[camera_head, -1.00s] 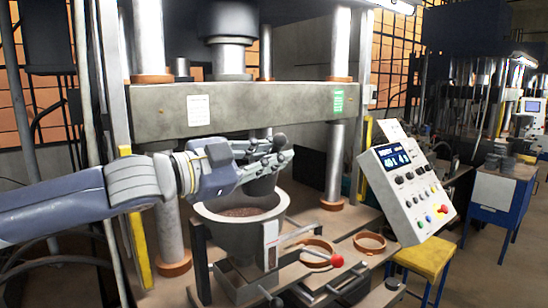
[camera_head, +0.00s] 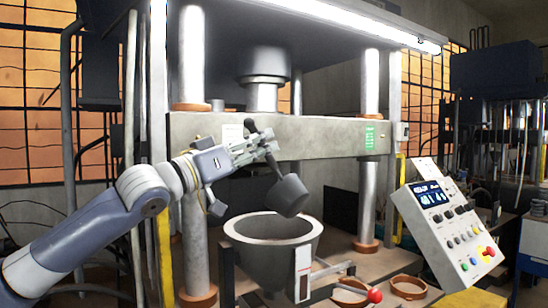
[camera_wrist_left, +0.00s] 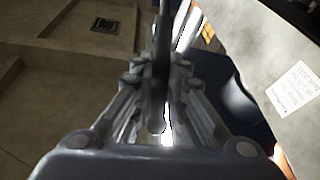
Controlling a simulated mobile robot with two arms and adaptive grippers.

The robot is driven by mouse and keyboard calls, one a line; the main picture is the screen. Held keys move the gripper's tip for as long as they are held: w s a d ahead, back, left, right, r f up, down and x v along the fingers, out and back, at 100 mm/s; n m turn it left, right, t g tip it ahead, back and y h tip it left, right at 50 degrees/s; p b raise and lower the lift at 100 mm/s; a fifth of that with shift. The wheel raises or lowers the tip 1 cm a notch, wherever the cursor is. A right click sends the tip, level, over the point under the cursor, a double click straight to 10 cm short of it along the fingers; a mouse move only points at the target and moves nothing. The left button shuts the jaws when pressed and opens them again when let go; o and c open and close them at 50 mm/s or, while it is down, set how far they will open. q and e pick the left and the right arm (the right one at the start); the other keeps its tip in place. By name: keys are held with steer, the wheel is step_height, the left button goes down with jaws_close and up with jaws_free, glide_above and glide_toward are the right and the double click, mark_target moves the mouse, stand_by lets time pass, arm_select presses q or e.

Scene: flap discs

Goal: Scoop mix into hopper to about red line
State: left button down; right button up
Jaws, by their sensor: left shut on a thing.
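My left gripper (camera_head: 258,149) is shut on the handle of a dark grey scoop. The scoop's cup (camera_head: 288,195) hangs tilted just above the hopper's rim. The grey conical hopper (camera_head: 268,257) stands open below it, with a white gauge strip (camera_head: 303,272) on its front. In the left wrist view the dark scoop handle (camera_wrist_left: 162,60) runs between the fingers. My right gripper is not in view.
The press crossbeam (camera_head: 300,138) is behind the gripper, between steel columns (camera_head: 369,180). A sloped control panel (camera_head: 447,230) stands at the right.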

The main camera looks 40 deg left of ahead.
arm_select(q)
steer(key=a+f+n+t+y+b, duration=0.1)
steer(key=a+n+y, duration=0.4)
steer(key=a+n, duration=0.5)
steer(key=shift+w+a+f+n+y+b, duration=0.3)
steer(key=shift+f+n+b, duration=0.4)
steer(key=shift+n, duration=0.5)
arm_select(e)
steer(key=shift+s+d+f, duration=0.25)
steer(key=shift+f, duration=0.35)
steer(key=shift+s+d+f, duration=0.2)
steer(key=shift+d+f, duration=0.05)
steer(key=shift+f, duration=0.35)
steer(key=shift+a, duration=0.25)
arm_select(q)
steer(key=shift+d, duration=0.1)
